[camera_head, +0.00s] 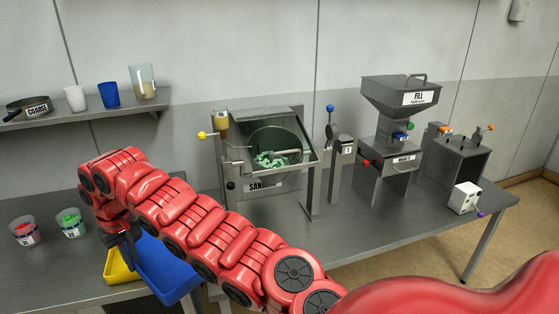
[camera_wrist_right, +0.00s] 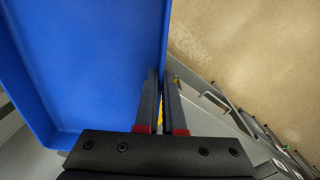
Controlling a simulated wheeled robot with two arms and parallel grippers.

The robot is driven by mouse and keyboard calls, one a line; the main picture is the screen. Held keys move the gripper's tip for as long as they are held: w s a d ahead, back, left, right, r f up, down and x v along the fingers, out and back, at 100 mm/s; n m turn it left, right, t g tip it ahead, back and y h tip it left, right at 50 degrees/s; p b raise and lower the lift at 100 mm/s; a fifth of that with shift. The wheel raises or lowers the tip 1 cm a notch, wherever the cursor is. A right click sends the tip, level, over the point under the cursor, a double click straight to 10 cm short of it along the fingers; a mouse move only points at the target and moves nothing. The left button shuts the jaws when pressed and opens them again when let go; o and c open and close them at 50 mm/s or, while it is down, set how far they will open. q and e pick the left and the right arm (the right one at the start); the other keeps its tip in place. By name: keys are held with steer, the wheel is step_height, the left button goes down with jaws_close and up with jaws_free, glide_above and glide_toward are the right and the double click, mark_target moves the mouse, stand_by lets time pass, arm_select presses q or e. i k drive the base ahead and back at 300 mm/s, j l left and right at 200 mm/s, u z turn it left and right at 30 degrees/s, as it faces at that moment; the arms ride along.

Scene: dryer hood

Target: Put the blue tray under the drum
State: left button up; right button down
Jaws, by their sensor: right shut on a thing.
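The blue tray (camera_head: 168,268) is at the lower left of the head view, tilted, by the front edge of the table. It fills the upper left of the right wrist view (camera_wrist_right: 85,65). My right gripper (camera_head: 130,240) is shut on the tray's rim; its two fingers (camera_wrist_right: 162,100) close on the edge in the wrist view. The drum (camera_head: 278,140) is an open round opening in a grey machine labelled SAN..., with green pieces inside. My right arm hides part of the table in front of the machine. My left gripper is not in view.
A yellow tray (camera_head: 118,268) is beside the blue one. Two clear cups, one with red (camera_head: 24,232) and one with green (camera_head: 70,224) contents, stand at the left. A grey hopper machine (camera_head: 398,110) and a white box (camera_head: 464,198) stand to the right.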

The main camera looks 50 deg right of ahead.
mark_target(281, 235)
steer(key=i+z, duration=0.1)
steer(key=z, duration=0.3)
steer(key=i+j+z, duration=0.1)
steer(key=z, duration=0.35)
steer(key=i+j+z, duration=0.1)
steer(key=z, duration=0.3)
steer(key=i+j+z, duration=0.1)
steer(key=z, duration=0.3)
